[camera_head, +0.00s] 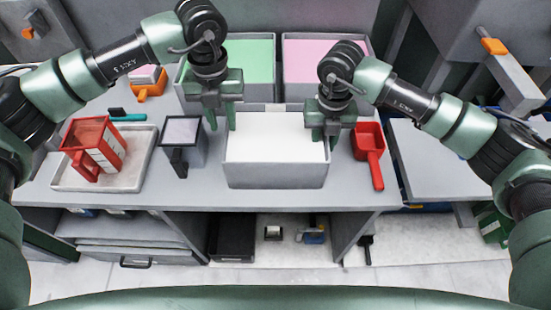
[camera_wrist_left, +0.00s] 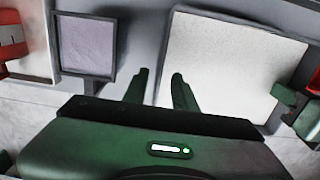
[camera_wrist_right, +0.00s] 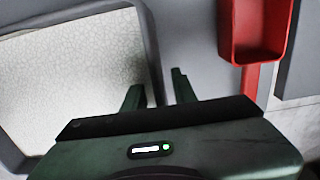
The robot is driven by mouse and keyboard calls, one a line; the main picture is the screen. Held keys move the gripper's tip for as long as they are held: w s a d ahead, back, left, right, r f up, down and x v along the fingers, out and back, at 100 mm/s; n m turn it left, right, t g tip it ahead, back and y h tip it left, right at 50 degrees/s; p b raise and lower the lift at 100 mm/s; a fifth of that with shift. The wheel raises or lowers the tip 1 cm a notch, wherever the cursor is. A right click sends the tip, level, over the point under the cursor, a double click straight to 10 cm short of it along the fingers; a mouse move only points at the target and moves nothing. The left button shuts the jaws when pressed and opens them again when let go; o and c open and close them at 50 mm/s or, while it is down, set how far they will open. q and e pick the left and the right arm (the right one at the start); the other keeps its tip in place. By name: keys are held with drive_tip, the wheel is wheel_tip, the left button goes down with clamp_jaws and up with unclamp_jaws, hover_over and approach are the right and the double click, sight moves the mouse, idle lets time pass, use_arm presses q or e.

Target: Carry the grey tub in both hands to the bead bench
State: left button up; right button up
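The grey tub (camera_head: 275,177), full of white beads (camera_head: 275,137), stands upright on the bench near its front edge. My left gripper (camera_head: 217,121) is at the tub's left wall. In the left wrist view its fingers (camera_wrist_left: 160,88) are apart, one outside the wall and one over the beads. My right gripper (camera_head: 326,133) is at the right wall. In the right wrist view its fingers (camera_wrist_right: 157,92) stand apart on either side of the rim. Gaps show between fingers and wall in both wrist views. The fingertips are partly hidden in the head view.
A red scoop (camera_head: 368,142) lies close to the tub's right. A grey-handled container (camera_head: 184,137) and a tray (camera_head: 141,176) with a red jug (camera_head: 95,145) are at left. Green (camera_head: 250,62) and pink (camera_head: 325,51) bins stand behind. Another bench surface (camera_head: 440,160) is at right.

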use_arm(q)
drive_tip(key=shift+r, duration=1.05)
use_arm(e)
drive_tip(key=shift+r, duration=0.2)
wheel_tip(320, 180, up, 12)
drive_tip(key=shift+f, duration=0.2)
use_arm(q)
drive_tip(key=shift+s, duration=0.1)
use_arm(e)
drive_tip(key=shift+f, duration=0.1)
